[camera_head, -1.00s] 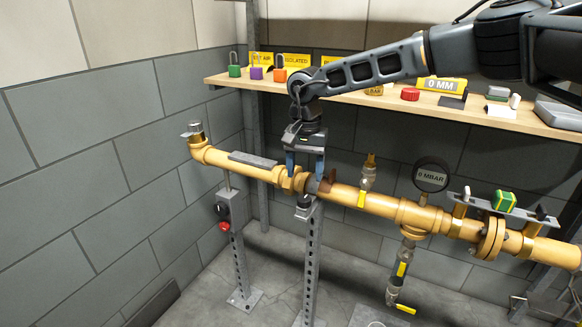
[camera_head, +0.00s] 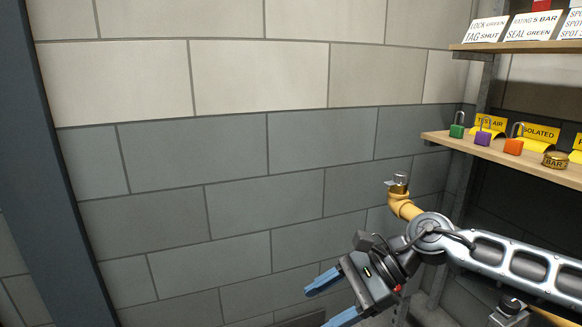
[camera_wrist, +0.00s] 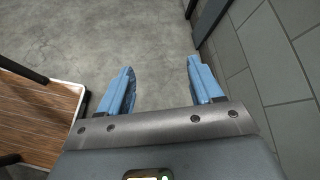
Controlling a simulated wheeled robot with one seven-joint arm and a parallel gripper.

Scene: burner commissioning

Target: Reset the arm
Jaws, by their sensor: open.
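My gripper (camera_head: 333,300) is open and empty, held in front of the grey block wall and pointing to the lower left in the head view. Its two blue fingers stand wide apart. In the wrist view my gripper (camera_wrist: 160,84) shows nothing between its fingers, only grey concrete floor (camera_wrist: 150,35) beyond them. My arm reaches in from the lower right and hides most of the yellow pipe (camera_head: 404,206), whose capped end shows above the wrist joint.
A wooden shelf (camera_head: 438,138) at the right holds green (camera_head: 456,131), purple (camera_head: 482,137) and orange (camera_head: 513,146) padlocks and yellow signs. The block wall (camera_head: 240,180) stands close. A brown wooden surface (camera_wrist: 40,115) lies at the left in the wrist view.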

